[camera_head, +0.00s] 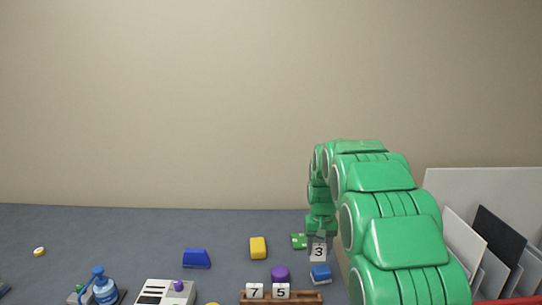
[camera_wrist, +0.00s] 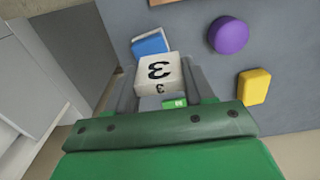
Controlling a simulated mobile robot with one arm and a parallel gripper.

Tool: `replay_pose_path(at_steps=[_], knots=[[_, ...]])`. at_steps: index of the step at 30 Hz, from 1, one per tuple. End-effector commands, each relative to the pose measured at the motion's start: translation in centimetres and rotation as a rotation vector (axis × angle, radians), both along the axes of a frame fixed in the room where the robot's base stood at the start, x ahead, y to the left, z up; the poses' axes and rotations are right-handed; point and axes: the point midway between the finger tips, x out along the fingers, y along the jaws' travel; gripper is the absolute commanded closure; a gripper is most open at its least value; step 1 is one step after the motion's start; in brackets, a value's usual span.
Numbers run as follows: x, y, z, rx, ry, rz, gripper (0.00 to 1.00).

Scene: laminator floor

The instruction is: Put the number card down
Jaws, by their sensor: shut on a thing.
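The white number card with a black 3 (camera_head: 318,252) is between the fingers of my gripper (camera_head: 318,240). In the wrist view the card (camera_wrist: 159,75) sits between the two grey fingertips of the gripper (camera_wrist: 158,88), which is shut on it. In the head view it hangs upright, behind and above a blue block. A brown wooden rack (camera_head: 311,297) at the front holds a 7 card (camera_head: 255,291) and a 5 card (camera_head: 281,291) side by side. The rack's right part is bare.
A blue block (camera_head: 320,273) lies close to the card, with a purple round thing (camera_head: 280,273) left of it. A green thing (camera_head: 299,241) and yellow block (camera_head: 258,247) lie behind. Upright panels (camera_head: 499,238) stand at right.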

Motion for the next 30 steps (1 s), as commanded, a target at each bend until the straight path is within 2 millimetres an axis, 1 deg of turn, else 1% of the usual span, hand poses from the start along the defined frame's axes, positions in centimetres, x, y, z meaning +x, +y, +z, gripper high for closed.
replay_pose_path(at_steps=[11,16,20,30], knots=[[0.0,0.0,0.0,0.0,0.0,0.0,0.77],[-0.8,0.3,0.3,0.001,0.0,0.002,0.77],[-2.4,0.7,1.0,0.001,0.001,0.005,0.77],[-8.0,2.1,2.5,0.003,0.0,0.013,0.77]])
